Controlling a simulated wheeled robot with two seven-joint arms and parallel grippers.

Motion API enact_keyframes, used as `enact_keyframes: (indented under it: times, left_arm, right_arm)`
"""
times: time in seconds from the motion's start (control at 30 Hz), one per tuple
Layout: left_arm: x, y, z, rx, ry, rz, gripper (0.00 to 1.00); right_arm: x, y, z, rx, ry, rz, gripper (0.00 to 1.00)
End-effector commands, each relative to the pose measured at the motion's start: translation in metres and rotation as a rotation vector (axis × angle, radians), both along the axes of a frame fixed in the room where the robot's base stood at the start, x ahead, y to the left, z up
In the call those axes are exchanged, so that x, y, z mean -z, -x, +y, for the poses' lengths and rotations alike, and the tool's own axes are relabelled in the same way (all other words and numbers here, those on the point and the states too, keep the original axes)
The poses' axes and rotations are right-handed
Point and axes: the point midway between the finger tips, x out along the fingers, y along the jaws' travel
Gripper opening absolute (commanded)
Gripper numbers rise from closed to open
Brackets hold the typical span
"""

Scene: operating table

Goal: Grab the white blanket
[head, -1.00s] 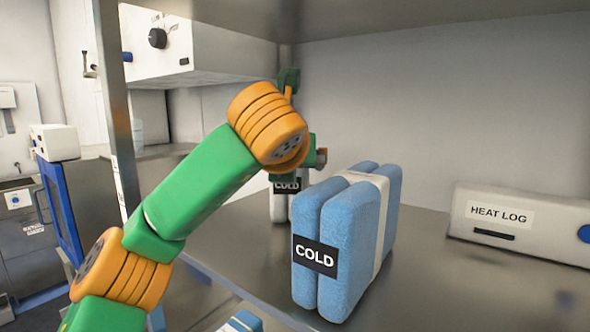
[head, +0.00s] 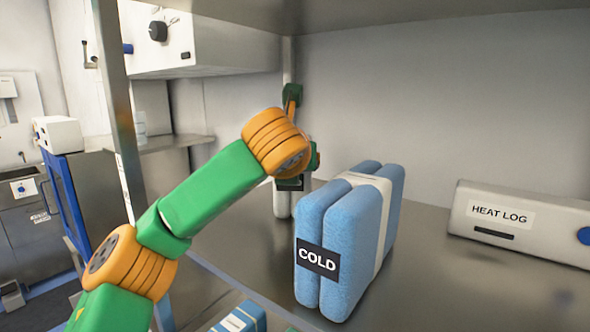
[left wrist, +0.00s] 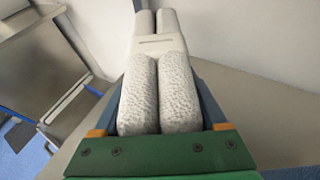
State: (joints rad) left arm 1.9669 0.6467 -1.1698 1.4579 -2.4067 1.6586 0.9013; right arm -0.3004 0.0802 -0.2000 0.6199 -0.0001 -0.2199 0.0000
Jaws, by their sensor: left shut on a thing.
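The white blanket (left wrist: 158,90) is a folded pair of thick, textured rolls with a pale band around it. It fills the middle of the left wrist view, between the two fingers of my left gripper (left wrist: 157,78). The gripper is shut on it. In the head view the white blanket (head: 281,204) stands at the back left of the shelf, mostly hidden behind my left arm. The left gripper is also largely hidden there by its own wrist. My right gripper is in neither view.
A blue blanket bundle (head: 343,240) labelled COLD stands on the metal shelf (head: 430,290), right of my left arm. A white HEAT LOG box (head: 520,222) is further right. A metal post (head: 120,140) rises at left. More blue folded cloth (head: 240,318) lies below the shelf.

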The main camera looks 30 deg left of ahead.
Motion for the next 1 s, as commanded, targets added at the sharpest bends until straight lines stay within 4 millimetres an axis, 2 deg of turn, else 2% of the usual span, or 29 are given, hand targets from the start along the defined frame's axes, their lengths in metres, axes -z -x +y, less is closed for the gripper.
enact_keyframes:
  times: [0.17, 0.5, 0.53, 0.6, 0.77, 1.0]
  left_arm:
    - [-0.004, 0.004, 0.000, 0.000, 0.002, -0.003, 0.00]
    - [-0.074, 0.004, 0.000, -0.001, 0.002, -0.002, 0.00]
    - [-0.072, 0.007, 0.001, -0.001, 0.001, -0.003, 0.00]
    - [-0.064, 0.022, 0.003, 0.001, 0.000, -0.006, 0.00]
    - [-0.063, 0.059, 0.008, 0.001, -0.001, -0.006, 0.00]
    - [-0.063, 0.134, 0.019, -0.003, 0.000, -0.009, 0.00]
  right_arm:
    - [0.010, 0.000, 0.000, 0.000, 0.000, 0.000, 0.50]
    - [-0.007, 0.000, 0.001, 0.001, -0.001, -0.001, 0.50]
    - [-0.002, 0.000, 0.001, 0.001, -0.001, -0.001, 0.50]
    - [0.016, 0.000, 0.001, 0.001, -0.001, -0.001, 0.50]
    - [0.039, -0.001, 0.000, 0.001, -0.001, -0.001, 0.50]
    - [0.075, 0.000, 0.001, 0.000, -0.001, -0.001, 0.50]
